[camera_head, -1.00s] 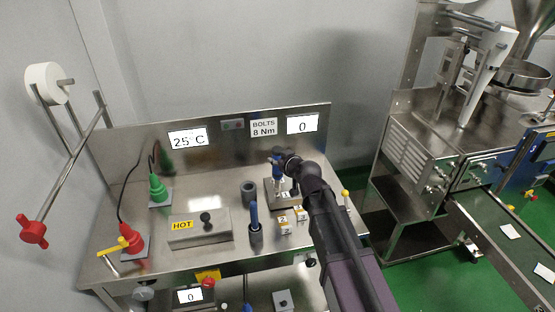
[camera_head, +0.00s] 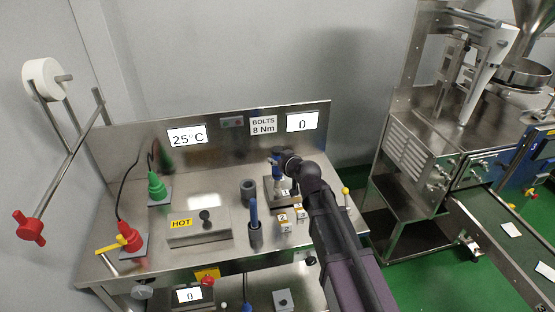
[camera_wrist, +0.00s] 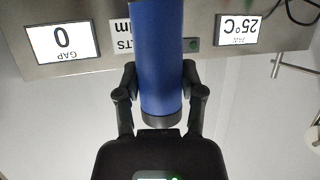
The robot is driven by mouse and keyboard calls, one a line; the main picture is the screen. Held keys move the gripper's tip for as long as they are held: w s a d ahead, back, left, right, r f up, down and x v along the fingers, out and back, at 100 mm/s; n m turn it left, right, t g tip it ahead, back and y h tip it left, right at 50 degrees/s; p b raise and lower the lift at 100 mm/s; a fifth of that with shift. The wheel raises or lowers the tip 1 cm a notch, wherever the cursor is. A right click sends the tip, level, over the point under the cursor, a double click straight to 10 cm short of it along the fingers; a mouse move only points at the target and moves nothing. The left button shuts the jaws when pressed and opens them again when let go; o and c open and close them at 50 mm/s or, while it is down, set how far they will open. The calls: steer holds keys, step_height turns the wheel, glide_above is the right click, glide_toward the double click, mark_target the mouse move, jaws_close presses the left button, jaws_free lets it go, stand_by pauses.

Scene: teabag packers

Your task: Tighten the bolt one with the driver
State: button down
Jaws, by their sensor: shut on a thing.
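My gripper (camera_wrist: 158,95) is shut on the blue handle of the driver (camera_wrist: 158,50), which fills the middle of the wrist view. In the head view my gripper (camera_head: 280,163) holds the driver (camera_head: 276,172) upright over the metal block with label 1 (camera_head: 285,192). Bolt one itself cannot be made out, and whether the driver's tip touches it is hidden. The display (camera_head: 303,122) beside the "BOLTS 8 Nm" sign (camera_head: 263,125) reads 0.
A box marked HOT (camera_head: 198,232) sits left. The back panel (camera_head: 225,150) closes off the rear.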

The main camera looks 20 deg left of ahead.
steer(key=shift+f+b, duration=1.2)
stand_by(1.4)
steer(key=shift+r, duration=0.1)
stand_by(1.0)
